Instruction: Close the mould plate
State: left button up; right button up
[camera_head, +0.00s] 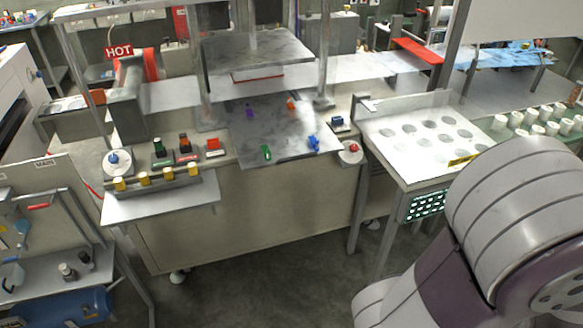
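A press stands on the bench in the middle of the head view. Its upper grey plate (258,47) is raised on posts, with a clear gap below it. The lower grey plate (285,133) lies flat on the bench and sticks out over the front edge. Small coloured pieces sit on the lower plate: purple (249,111), orange (291,104), green (265,152) and blue (313,143). I cannot tell which plate is the mould plate. My arm links fill the lower right, but neither gripper is in view.
A white table with round holes (400,155) stands right, beside several white cups (540,125). A cart (45,275) is lower left. Floor in front is clear.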

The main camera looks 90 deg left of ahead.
aim_at(285, 132)
jog(key=u, duration=2.7)
jog(key=i+j+u, duration=0.25)
jog(key=i+j, duration=0.35)
jog(key=i, duration=0.25)
jog(key=i+j+z, duration=0.15)
jog(key=i+j, duration=0.15)
jog(key=i, duration=0.25)
